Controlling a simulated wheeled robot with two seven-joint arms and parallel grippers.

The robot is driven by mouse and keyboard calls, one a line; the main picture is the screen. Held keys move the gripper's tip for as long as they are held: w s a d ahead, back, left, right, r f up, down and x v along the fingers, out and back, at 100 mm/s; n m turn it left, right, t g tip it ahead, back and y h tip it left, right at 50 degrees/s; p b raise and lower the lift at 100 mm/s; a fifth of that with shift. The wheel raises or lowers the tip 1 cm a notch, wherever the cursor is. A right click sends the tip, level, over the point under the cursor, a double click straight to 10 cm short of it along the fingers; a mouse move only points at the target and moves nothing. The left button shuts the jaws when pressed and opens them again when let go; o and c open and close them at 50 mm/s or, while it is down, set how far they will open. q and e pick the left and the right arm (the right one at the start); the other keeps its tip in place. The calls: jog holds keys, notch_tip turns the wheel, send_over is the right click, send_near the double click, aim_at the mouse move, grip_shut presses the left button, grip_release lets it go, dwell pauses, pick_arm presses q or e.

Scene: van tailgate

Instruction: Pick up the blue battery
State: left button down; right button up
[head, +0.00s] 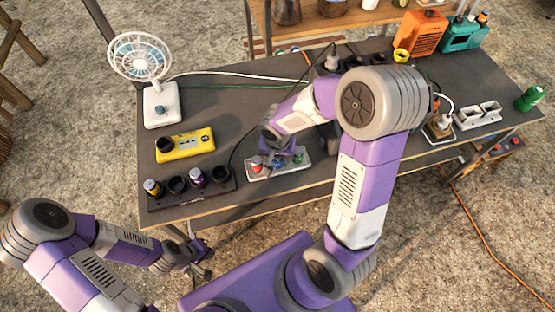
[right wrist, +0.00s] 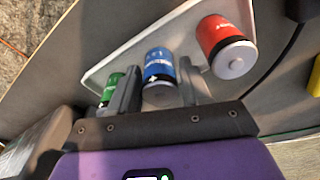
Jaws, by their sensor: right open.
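My right gripper (right wrist: 157,88) is open, with one finger on each side of the blue battery. I cannot tell whether the fingers touch it. In the head view, the tray (head: 300,171) lies near the table's front edge, and my right gripper (head: 276,163) reaches down over it, hiding part of the batteries. My left gripper (head: 196,262) is low at the left, off the table; its jaws are too small to read.
A black rack (head: 215,187) with several round slots, some filled, lies left of the tray. Behind it are a yellow device (head: 185,144) and a white fan (head: 161,105). A white two-part box (head: 478,115) and a green can (head: 530,98) stand at the right. Cables cross the table.

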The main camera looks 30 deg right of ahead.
grip_shut()
jog(key=shift+r, duration=0.15)
notch_tip(320, 180, up, 10)
jog(key=p, duration=0.4)
